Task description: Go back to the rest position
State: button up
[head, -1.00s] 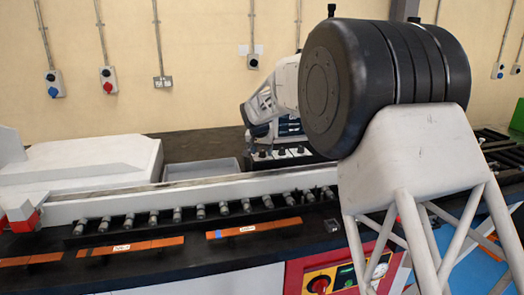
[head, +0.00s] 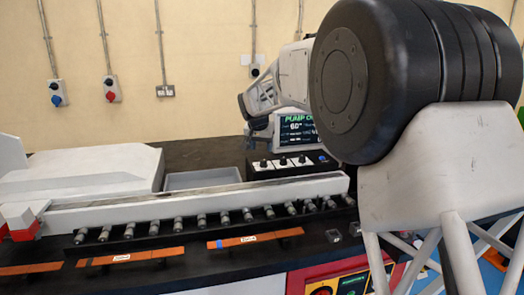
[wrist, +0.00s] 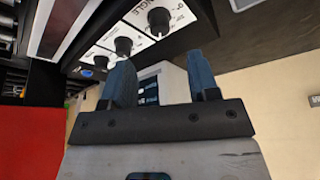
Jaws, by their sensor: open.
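My gripper shows in the wrist view (wrist: 162,80) with its two blue fingers apart and nothing between them. In the head view my arm's far end hangs in the air beside the pump screen (head: 296,128), above the black control box (head: 262,172); its fingertips are hard to make out there. The box's white panels and black knobs (wrist: 124,46) show beyond the fingers in the wrist view. No contact between the fingers and the knobs is visible.
Orange bars (head: 250,239) lie along the front. A grey tray (head: 203,179) and a white housing (head: 80,172) stand behind. My own arm hides the right side.

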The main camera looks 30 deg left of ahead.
jog(key=shift+r, duration=0.1)
dwell(0.5)
jog(key=s+d+r, duration=0.1)
jog(key=d+r, duration=0.2)
jog(key=d, duration=0.9)
jog(key=s+d+r, duration=0.2)
jog(key=d+r, duration=0.1)
jog(key=d, duration=0.8)
jog(key=s+d+r+m+h, duration=0.1)
jog(key=s+d, duration=0.3)
jog(key=d, duration=0.6)
jog(key=s+d+m, duration=0.1)
jog(key=s+d, duration=0.4)
jog(key=d, duration=0.6)
jog(key=s+d+f+g, duration=0.1)
jog(key=s+d+f, duration=0.2)
jog(key=s+d, duration=1.3)
jog(key=s+d+f, duration=0.4)
jog(key=s, duration=0.4)
jog(key=s+d+f+m, duration=0.1)
jog(key=s+d+f, duration=0.3)
jog(key=s, duration=0.5)
jog(key=shift+d+g, duration=0.25)
jog(key=shift+g, duration=0.05)
jog(key=shift+w, duration=0.1)
jog(key=shift+c, duration=0.5)
